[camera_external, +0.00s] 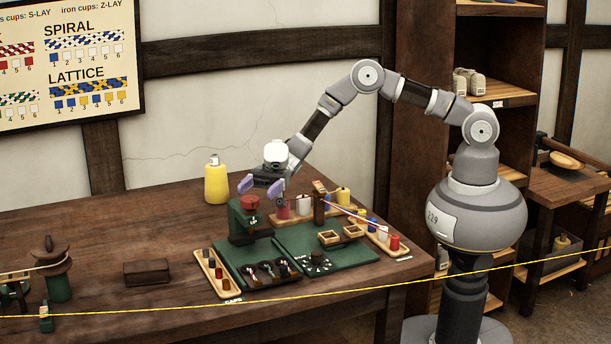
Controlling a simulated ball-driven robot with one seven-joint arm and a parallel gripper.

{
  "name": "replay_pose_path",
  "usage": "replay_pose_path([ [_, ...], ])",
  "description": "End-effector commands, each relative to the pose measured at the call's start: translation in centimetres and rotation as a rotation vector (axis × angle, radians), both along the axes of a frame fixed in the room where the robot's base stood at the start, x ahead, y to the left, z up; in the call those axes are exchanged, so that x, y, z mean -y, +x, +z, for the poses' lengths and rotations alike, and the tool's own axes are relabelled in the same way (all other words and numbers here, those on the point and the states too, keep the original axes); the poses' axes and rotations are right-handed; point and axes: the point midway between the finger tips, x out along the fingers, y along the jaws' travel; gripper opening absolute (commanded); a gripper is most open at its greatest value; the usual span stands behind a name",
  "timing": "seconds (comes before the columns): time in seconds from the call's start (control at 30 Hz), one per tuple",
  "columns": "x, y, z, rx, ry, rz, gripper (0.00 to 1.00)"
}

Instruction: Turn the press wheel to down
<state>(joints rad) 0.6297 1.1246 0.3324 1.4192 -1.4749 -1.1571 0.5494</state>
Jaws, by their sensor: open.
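A dark green press (239,224) stands at the back left corner of the green work board. A dark red round wheel (249,202) sits on its top; its turn position is too small to read. My gripper (261,187) is open, with pale purple fingertips pointing down. In the picture it is just above the wheel and slightly right of it. It holds nothing that I can see, and I cannot tell whether a fingertip touches the wheel.
Right of the press are a rack of coloured bobbins (395,242), a wooden post (319,208) with strands, and small wooden trays (329,238). A cap rack (212,273) lies in front. A yellow bottle (216,184) stands behind. A yellow rope (440,276) crosses the foreground.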

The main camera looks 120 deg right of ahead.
Motion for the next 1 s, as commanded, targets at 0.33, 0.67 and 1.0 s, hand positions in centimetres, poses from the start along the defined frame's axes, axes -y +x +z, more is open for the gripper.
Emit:
replay_pose_path([
  [0.33, -3.9, 3.5, -0.5, -0.004, 0.001, 0.009, 0.78],
  [0.67, -5.6, 5.3, -0.3, -0.006, 0.0, 0.006, 0.78],
  [1.0, -5.5, 5.3, -0.3, -0.005, -0.001, 0.006, 0.34],
])
